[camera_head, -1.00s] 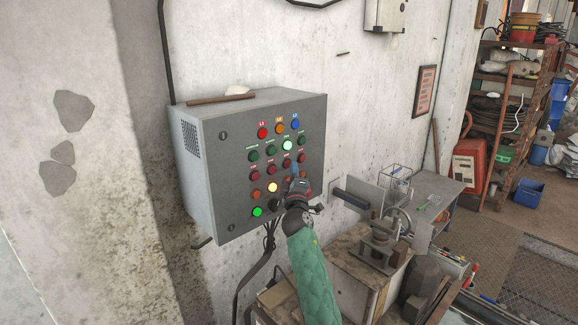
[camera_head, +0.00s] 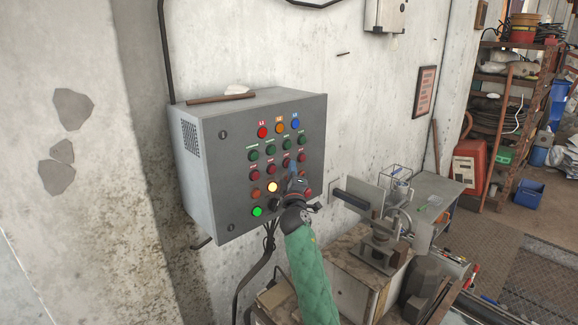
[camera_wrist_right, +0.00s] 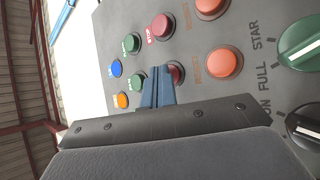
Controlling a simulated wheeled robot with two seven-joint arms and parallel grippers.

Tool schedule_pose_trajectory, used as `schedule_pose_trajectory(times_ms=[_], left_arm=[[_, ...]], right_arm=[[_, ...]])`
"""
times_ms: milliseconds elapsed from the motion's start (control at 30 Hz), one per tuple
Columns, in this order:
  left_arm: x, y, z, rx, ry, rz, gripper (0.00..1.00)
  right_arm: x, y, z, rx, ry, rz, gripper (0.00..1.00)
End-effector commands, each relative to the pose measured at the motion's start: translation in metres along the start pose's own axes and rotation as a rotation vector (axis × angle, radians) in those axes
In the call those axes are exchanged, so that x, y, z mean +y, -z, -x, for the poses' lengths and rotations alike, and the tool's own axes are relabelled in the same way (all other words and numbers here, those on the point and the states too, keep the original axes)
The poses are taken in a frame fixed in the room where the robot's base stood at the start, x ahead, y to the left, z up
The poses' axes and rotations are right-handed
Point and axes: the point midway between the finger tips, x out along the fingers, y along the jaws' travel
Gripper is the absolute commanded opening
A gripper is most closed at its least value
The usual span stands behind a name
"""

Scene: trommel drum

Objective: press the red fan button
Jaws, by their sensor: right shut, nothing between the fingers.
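The grey control box (camera_head: 225,160) on the wall carries rows of coloured buttons and lamps. My right gripper (camera_head: 291,171) is shut and empty at the panel front, by the row of red buttons. In the right wrist view its blue fingertips (camera_wrist_right: 158,86) stand over or against a red button (camera_wrist_right: 178,72), partly hiding it. That button appears to be the third in the red row (camera_head: 286,163). I cannot tell whether it is pressed in. The fan label cannot be read. Another red button (camera_wrist_right: 161,27), marked STOP, sits beside it. My left gripper is not in view.
Red-orange RESET buttons (camera_wrist_right: 225,63) and a green knob (camera_wrist_right: 302,45) lie close to the fingers. Black cables (camera_head: 255,272) hang below the box. A workbench with a clamp-like device (camera_head: 378,245) stands to the right. Shelves (camera_head: 505,110) are farther off.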

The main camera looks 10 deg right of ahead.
Motion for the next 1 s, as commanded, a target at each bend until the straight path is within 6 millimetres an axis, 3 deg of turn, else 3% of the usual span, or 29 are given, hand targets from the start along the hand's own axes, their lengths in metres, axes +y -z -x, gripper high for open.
schedule_pose_trajectory(times_ms=[1000], left_arm=[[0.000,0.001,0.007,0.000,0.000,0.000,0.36]], right_arm=[[0.008,-0.008,0.012,0.000,0.000,0.000,0.00]])
